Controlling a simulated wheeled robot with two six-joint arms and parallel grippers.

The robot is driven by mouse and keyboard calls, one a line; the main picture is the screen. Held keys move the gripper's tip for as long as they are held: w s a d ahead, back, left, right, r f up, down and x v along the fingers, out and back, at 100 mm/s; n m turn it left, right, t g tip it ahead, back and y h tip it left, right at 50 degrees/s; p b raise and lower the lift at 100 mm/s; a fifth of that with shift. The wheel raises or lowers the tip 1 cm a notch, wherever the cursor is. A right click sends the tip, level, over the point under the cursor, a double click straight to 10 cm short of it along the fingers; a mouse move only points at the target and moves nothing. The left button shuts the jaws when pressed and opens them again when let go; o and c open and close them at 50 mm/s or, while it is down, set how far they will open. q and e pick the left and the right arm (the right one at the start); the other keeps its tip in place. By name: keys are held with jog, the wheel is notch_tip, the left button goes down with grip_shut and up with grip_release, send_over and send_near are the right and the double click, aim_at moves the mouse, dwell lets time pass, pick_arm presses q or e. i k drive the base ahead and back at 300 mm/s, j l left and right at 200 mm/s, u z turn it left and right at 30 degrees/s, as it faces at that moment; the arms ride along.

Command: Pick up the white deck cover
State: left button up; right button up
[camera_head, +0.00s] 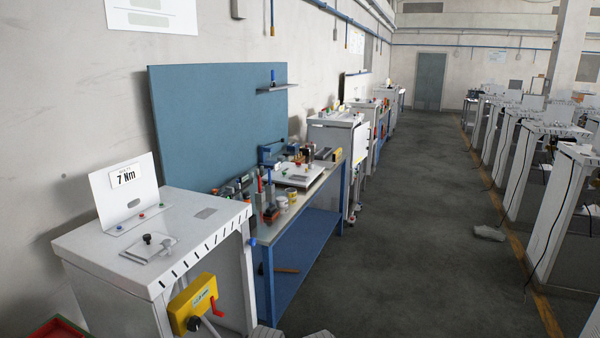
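A flat white panel (299,174) with small dark and red parts on it lies on the blue workbench, in the middle of the view; it looks like the white deck cover, but it is too small to be sure. A closer white frame (190,225) at the lower left also has a light, flat top, with a small plate and black knob (148,240) on it. Neither of my grippers can be made out. Only grey pieces show at the bottom edge, and I cannot tell what they are.
The workbench (323,190) carries bottles, tins and tools, with a blue lower shelf. A "7 Nm" sign (126,178) stands on the near frame; a yellow box with a red handle (193,304) is on its side. The aisle floor (420,230) is mostly clear. More frames line the right.

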aim_at(151, 246)
jog(key=i+j+u, duration=0.1)
jog(key=j+u, duration=0.25)
jog(key=i+j+u, duration=0.1)
jog(key=u, duration=0.25)
jog(key=i+j+u, duration=0.15)
jog(key=u, duration=0.2)
